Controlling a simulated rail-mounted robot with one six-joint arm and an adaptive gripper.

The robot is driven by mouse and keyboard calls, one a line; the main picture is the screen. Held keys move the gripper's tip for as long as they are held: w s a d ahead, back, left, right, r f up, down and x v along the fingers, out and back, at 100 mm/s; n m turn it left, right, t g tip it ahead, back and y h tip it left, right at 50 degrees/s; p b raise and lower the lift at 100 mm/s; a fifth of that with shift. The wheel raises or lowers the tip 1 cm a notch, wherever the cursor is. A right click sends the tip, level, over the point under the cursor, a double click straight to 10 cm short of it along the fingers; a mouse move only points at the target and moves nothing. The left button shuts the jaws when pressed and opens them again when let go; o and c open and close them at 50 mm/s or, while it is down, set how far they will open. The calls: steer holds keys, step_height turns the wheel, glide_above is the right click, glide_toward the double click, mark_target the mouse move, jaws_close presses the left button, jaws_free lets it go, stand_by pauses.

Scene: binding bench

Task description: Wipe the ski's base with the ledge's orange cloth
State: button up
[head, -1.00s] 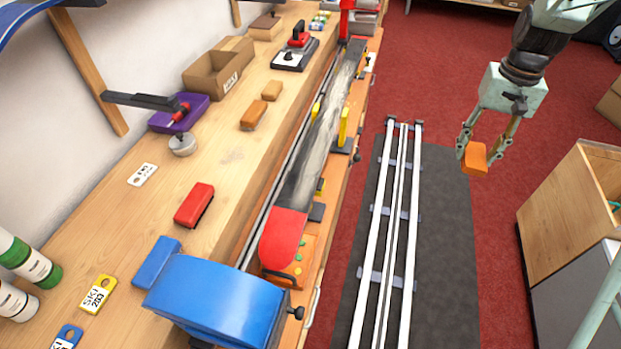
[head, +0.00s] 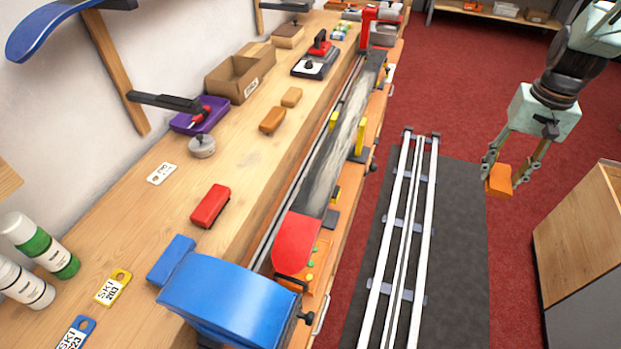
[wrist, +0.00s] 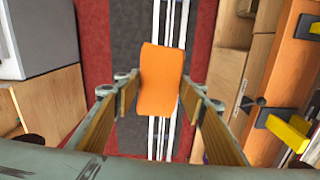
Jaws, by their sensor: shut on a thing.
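My gripper (head: 512,172) is shut on the orange cloth (head: 498,181), a folded block-like piece. It holds the cloth in the air over the floor, to the right of the bench. In the wrist view the cloth (wrist: 161,80) sits between the two fingers, above the white rails. The ski (head: 335,150) lies base up along the bench's front edge, with a red tip (head: 296,243) at the near end. Its dark base has a pale, whitish smeared stretch along the middle. My gripper is well apart from the ski.
A blue curved block (head: 230,299) stands at the near end of the ski. Yellow posts (head: 361,136) rise beside the ski. White rails (head: 405,230) run along the floor mat. A wooden cabinet (head: 580,225) stands at the right. Open air lies between gripper and bench.

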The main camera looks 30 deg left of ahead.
steer(key=s+a+r+n+p, duration=0.15)
steer(key=s+a+n, duration=0.35)
steer(key=a, duration=0.8)
steer(key=s+a+r+n+p, duration=0.15)
steer(key=s+a+n, duration=0.3)
steer(key=a, duration=0.75)
steer(key=s+a+r+n+p, duration=0.2)
steer(key=s+a+n, duration=0.7)
steer(key=s+a, duration=0.9)
steer(key=shift+s+a+r+p, duration=0.2)
steer(key=shift+s+a+p, duration=0.05)
steer(key=shift+s+p, duration=0.4)
steer(key=shift+n, duration=0.25)
